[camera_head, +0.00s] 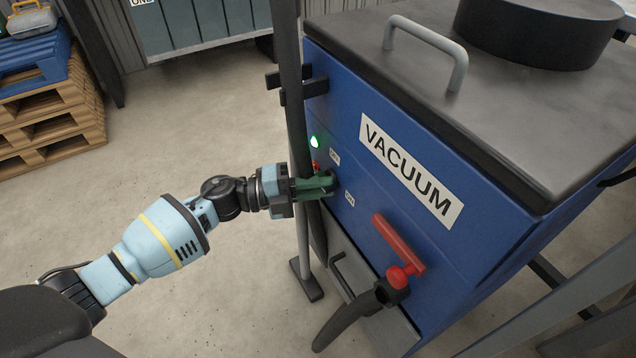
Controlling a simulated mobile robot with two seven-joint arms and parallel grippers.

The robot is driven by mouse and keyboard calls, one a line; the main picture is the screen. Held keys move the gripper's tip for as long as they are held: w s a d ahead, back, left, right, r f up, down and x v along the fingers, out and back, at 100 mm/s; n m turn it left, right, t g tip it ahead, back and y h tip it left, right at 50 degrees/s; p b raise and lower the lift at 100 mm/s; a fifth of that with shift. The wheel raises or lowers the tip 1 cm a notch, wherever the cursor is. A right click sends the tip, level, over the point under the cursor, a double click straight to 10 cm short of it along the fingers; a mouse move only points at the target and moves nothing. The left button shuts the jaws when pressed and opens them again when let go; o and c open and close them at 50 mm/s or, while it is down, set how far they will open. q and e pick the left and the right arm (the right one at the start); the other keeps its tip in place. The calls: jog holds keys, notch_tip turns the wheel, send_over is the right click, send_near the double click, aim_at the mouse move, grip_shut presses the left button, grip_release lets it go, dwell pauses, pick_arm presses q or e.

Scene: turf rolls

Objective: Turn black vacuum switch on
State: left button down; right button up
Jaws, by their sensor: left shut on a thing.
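The blue vacuum unit (420,165) stands on the right, with a white VACUUM label (410,170) on its front. My left gripper (328,187) reaches from the left to the unit's left front panel, beside two small white labels. Its green fingers are shut on the black vacuum switch, which they mostly hide; its turn position cannot be told. A green light (314,142) glows above the gripper. A small red part (315,167) shows just above the fingers. My right gripper is out of view.
A grey upright post (290,90) stands close to the gripper, in front of the panel. A red handle (399,245) and a dark hose (345,322) are lower right. Wooden pallets (45,120) stand far left; the concrete floor between is clear.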

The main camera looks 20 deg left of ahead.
pick_arm(q)
jog(key=shift+f+m, duration=0.1)
jog(key=shift+m, duration=0.4)
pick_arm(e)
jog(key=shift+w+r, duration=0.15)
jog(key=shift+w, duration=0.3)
pick_arm(q)
jog(key=shift+y, duration=0.3)
jog(key=c, duration=1.4)
grip_release()
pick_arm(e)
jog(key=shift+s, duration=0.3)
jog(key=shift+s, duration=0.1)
pick_arm(q)
jog(key=shift+a, duration=0.1)
